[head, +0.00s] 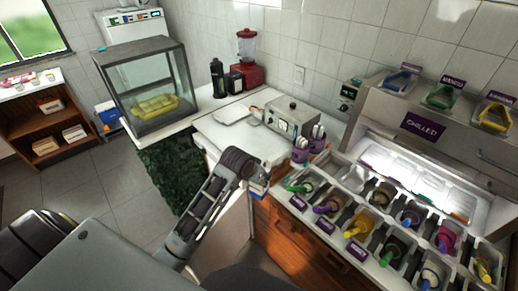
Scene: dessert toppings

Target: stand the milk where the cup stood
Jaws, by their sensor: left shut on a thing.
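My left gripper (262,176) is at the front edge of the white counter (222,139), mostly hidden behind its own dark wrist. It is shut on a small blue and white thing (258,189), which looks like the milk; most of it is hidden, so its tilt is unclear. Two purple cups (300,154) with pale tops stand on the counter just right of and behind the gripper. I cannot tell which spot the cup stood on. My right gripper is not in view.
A steel machine (292,118) stands behind the purple cups. A white tray (233,116) lies on the counter. A glass case (150,83), a dark bottle (217,78) and a red blender (247,58) stand farther back. Topping bins with coloured scoops (355,228) fill the right.

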